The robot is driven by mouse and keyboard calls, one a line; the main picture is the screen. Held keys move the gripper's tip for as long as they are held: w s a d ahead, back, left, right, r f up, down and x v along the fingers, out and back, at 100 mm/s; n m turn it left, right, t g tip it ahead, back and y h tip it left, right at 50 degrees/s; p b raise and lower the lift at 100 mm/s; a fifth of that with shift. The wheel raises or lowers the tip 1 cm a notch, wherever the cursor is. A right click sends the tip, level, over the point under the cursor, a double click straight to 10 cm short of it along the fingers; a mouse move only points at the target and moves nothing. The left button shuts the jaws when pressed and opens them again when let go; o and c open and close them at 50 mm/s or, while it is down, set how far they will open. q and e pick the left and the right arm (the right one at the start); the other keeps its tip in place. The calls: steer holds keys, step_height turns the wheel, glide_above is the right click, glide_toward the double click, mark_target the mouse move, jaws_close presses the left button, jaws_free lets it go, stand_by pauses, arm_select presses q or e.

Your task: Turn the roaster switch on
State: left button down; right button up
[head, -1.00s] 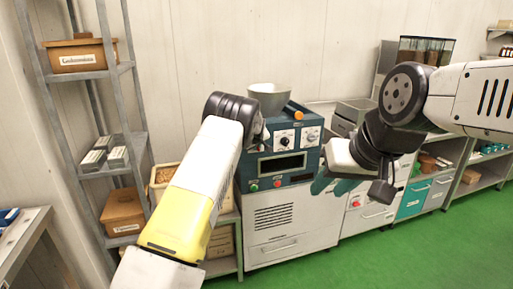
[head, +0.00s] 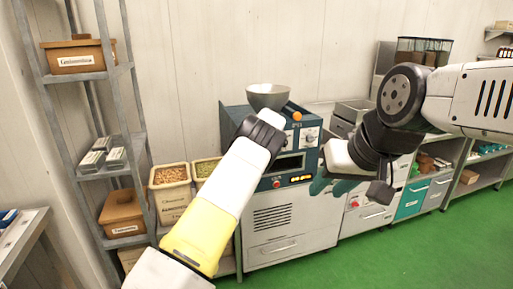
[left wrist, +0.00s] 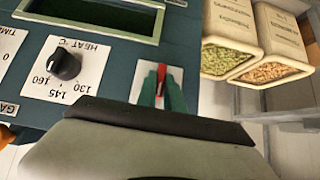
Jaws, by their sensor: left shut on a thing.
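The roaster (head: 290,215) is a blue and white machine with a grey bowl-shaped hopper (head: 268,96) on top. My left gripper (left wrist: 160,88) has its teal fingers closed around a small red switch lever (left wrist: 161,76) on a white plate, in the left wrist view. In the head view, my left wrist hides these fingers and the switch. The black heat knob (left wrist: 64,64) is beside the switch plate. My right gripper (head: 332,186) hangs in front of the roaster's right side, its teal fingers apart and seemingly empty.
Bins of nuts (head: 170,176) and green kernels (head: 205,168) stand left of the roaster; they also show in the left wrist view. A metal shelf (head: 118,70) with brown boxes is further left. Counters and drawers run to the right. The green floor (head: 400,250) is clear.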

arm_select(q)
steer(key=shift+f, duration=0.1)
steer(key=c, duration=1.5)
jaws_free()
steer(key=shift+o, duration=0.2)
steer(key=v, duration=0.8)
steer(key=shift+w, duration=0.1)
